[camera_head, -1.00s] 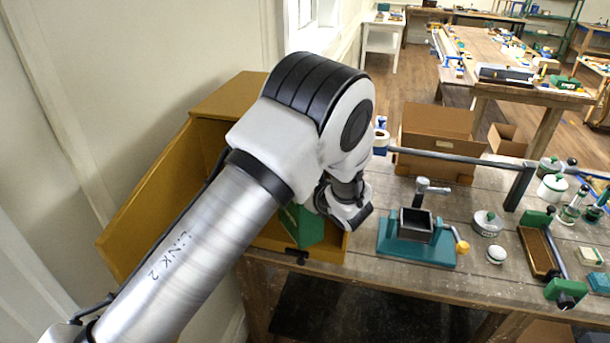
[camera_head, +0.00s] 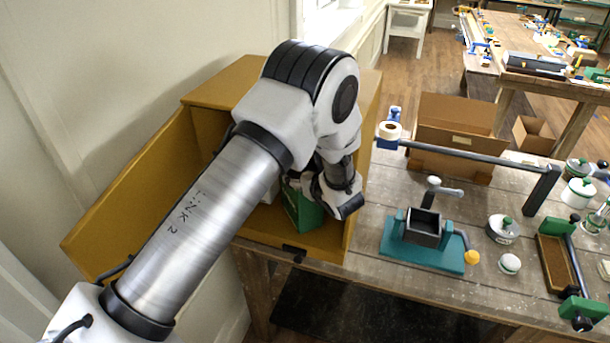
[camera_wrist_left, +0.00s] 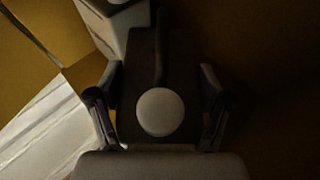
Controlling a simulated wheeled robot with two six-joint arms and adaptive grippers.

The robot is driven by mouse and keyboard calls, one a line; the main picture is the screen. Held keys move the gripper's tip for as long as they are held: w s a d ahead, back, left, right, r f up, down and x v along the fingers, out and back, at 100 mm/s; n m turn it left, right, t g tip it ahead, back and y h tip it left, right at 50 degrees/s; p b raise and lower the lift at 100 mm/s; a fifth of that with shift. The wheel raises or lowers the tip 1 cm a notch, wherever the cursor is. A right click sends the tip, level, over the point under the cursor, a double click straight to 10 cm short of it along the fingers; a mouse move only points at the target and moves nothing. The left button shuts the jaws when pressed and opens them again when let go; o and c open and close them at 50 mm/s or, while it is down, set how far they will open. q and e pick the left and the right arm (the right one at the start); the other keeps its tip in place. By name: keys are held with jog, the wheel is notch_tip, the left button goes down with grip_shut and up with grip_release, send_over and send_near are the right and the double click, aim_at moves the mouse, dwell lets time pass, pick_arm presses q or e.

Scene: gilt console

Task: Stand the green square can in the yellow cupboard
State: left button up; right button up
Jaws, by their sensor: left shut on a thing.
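The green square can (camera_head: 304,212) is in the open front of the yellow cupboard (camera_head: 222,88), close above or on its floor; contact is unclear. My left gripper (camera_head: 312,195) reaches in and is shut on the can. In the left wrist view, the can (camera_wrist_left: 140,115) looks dark, with a round pale cap (camera_wrist_left: 160,111), between the two fingers (camera_wrist_left: 158,100). A pale container (camera_wrist_left: 118,25) stands just beyond it inside the cupboard. My arm hides much of the cupboard's inside. My right gripper is not in view.
The cupboard door (camera_head: 125,205) stands open at the left. To the right are a teal press (camera_head: 420,258), a dark rail (camera_head: 465,158), and a cardboard box (camera_head: 450,135). Several pots and tools lie farther right. Bare bench lies between cupboard and press.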

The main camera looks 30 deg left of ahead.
pick_arm(q)
jog(key=shift+s+a, duration=0.25)
jog(key=shift+a, duration=0.1)
jog(key=o, duration=1.8)
jog(key=shift+f, duration=0.1)
jog(key=shift+c, duration=0.2)
jog(key=shift+w+d, duration=0.15)
jog(key=shift+d, duration=0.2)
jog(key=shift+a+r, duration=0.15)
jog(key=shift+r, duration=0.2)
jog(key=shift+s+d+r+b, duration=0.15)
jog(key=shift+s+d+b, duration=0.6)
jog(key=shift+d+b, duration=0.35)
jog(key=b+v, duration=0.1)
jog(key=v, duration=0.4)
jog(key=s+d+f+n+g+h, duration=0.3)
jog(key=s+f+n+h, duration=0.2)
jog(key=s+f+n, duration=0.7)
jog(key=s+d+f+n+g+h, duration=0.4)
jog(key=s+f+n, duration=0.9)
jog(key=s, duration=0.8)
notch_tip(320, 180, down, 4)
jog(key=shift+s+d+r+h, duration=0.15)
jog(key=shift+s+d+h, duration=0.1)
jog(key=shift+h, duration=0.95)
